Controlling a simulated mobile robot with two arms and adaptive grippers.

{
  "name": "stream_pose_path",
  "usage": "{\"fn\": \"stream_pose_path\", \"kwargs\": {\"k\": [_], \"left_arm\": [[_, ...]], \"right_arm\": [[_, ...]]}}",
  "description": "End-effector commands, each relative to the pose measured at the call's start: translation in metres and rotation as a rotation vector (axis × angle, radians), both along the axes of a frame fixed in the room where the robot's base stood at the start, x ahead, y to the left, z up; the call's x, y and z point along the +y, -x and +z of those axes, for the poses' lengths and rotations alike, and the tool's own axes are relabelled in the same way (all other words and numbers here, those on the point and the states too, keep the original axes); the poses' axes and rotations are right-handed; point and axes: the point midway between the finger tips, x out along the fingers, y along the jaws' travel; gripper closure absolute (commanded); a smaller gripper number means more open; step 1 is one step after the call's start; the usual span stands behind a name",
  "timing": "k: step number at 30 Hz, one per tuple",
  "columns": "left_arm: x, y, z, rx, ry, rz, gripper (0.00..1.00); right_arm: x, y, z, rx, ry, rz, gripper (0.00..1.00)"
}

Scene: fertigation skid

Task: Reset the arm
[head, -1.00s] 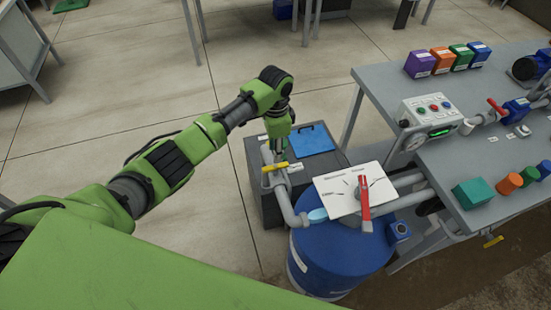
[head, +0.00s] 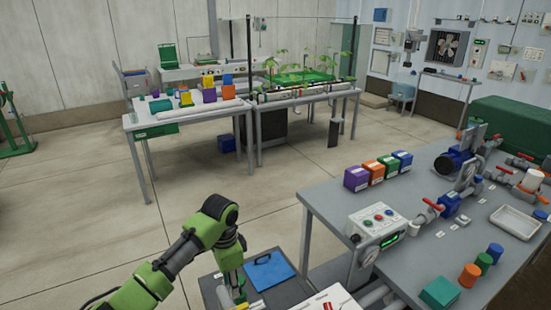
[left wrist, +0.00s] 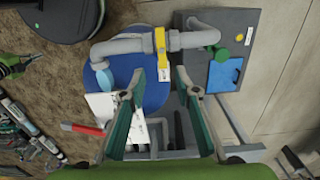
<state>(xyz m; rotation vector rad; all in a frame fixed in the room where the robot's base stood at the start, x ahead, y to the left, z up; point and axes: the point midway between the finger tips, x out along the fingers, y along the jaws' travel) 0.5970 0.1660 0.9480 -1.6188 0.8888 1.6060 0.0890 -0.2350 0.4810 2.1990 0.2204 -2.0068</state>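My left arm (head: 190,245) comes in from the lower left in the head view, its elbow bent and its forearm pointing down. Its gripper is low in that view and not clear there. In the left wrist view my left gripper (left wrist: 160,76) shows two fingers spread apart with nothing between them. A yellow valve handle (left wrist: 160,48) on a grey pipe (left wrist: 125,46) lies beyond the fingertips, with visible space around it. My right gripper cannot be made out in either view.
The grey bench (head: 420,190) at right carries a control box (head: 378,225) and coloured blocks. A dark box with a blue plate (head: 268,270) stands beside my left forearm. In the wrist view, a blue barrel (left wrist: 150,75) sits under the pipe. Open floor (head: 80,220) lies left.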

Motion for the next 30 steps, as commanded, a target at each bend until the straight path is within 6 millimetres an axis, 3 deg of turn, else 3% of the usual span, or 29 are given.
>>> {"fn": "stream_pose_path", "kwargs": {"k": [5, 9, 14, 21, 30], "left_arm": [[-0.029, 0.042, -0.040, -0.010, 0.052, 0.019, 0.71], [-0.052, 0.092, -0.069, -0.044, 0.117, 0.090, 0.71], [-0.060, 0.148, -0.085, -0.088, 0.181, 0.225, 0.71], [-0.035, 0.226, -0.083, -0.160, 0.217, 0.484, 0.71], [0.003, 0.279, -0.065, -0.222, 0.191, 0.684, 0.71]], "right_arm": [[0.000, 0.000, 0.000, 0.000, 0.000, 0.000, 1.00], [0.000, 0.000, 0.000, 0.000, 0.000, 0.000, 1.00], [0.001, 0.000, 0.000, 0.000, -0.001, -0.001, 1.00], [0.001, 0.000, 0.000, 0.000, -0.001, 0.000, 1.00], [0.001, 0.000, 0.000, 0.000, -0.001, 0.000, 1.00]]}}
